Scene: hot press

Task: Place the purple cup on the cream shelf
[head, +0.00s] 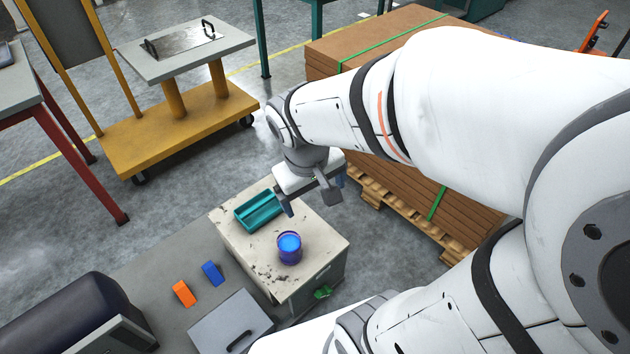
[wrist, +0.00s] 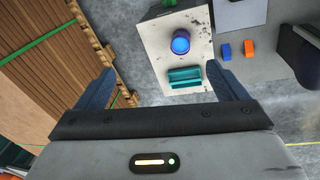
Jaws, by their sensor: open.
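The purple cup (head: 289,248) stands upright on a worn, cream-topped cabinet (head: 315,262), near its front edge. Its inside looks bright blue. In the wrist view the cup (wrist: 180,42) shows above the teal tray, toward the right. My gripper (head: 315,196) is open and empty, above and behind the cup, near the cabinet's back right corner. The cream cabinet top is the only cream surface I make out; no separate cream shelf can be told.
A teal tray (head: 258,211) lies behind the cup on the cabinet. An orange block (head: 184,293) and a blue block (head: 212,273) lie on the grey surface to the left. Stacked brown boards on a pallet (head: 400,200) stand at right. A yellow cart (head: 180,125) stands behind.

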